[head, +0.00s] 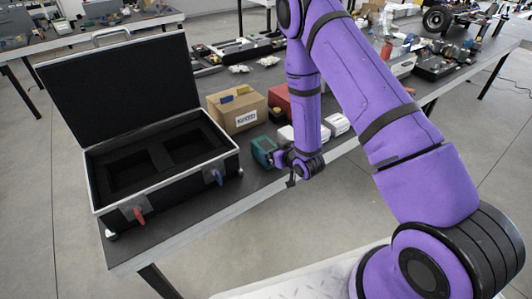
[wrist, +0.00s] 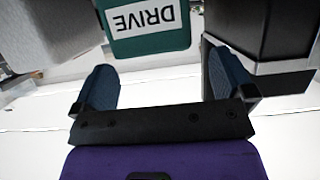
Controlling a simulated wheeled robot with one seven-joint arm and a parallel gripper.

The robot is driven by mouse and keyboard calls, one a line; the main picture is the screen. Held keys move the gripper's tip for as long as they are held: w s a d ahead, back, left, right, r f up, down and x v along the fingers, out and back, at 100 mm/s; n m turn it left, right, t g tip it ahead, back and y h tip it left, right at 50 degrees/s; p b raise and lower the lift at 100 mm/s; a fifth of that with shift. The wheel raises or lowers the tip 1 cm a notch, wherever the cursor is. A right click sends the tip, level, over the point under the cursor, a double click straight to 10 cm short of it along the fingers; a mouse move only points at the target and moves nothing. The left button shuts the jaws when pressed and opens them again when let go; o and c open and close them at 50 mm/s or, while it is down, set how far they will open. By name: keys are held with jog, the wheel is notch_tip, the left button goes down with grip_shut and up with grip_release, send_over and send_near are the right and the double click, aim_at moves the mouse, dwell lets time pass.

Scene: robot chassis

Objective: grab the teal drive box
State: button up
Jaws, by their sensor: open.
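The teal drive box (head: 262,148) stands on the dark table, between the open case and the white boxes. My gripper (head: 277,158) is right beside it on its near right side in the head view. In the wrist view the teal box (wrist: 150,42) is at the top middle, with a white DRIVE label that reads upside down. My gripper (wrist: 162,68) is open there, one blue finger toward each side of the box. The box's edge is close to the fingertip line; I cannot tell whether the fingers touch it. Nothing is held.
An open black case (head: 233,158) with foam compartments stands to the left. A cardboard box (head: 254,114) and a red box (head: 277,94) are behind the teal box. White boxes (head: 337,124) stand to its right. The table's front edge is close to my gripper.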

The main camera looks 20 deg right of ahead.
aim_at(267, 146)
jog(key=x, duration=0.5)
jog(key=shift+w+d, duration=0.1)
jog(key=shift+d, duration=0.05)
jog(key=c, duration=1.3)
jog(key=shift+r, duration=0.1)
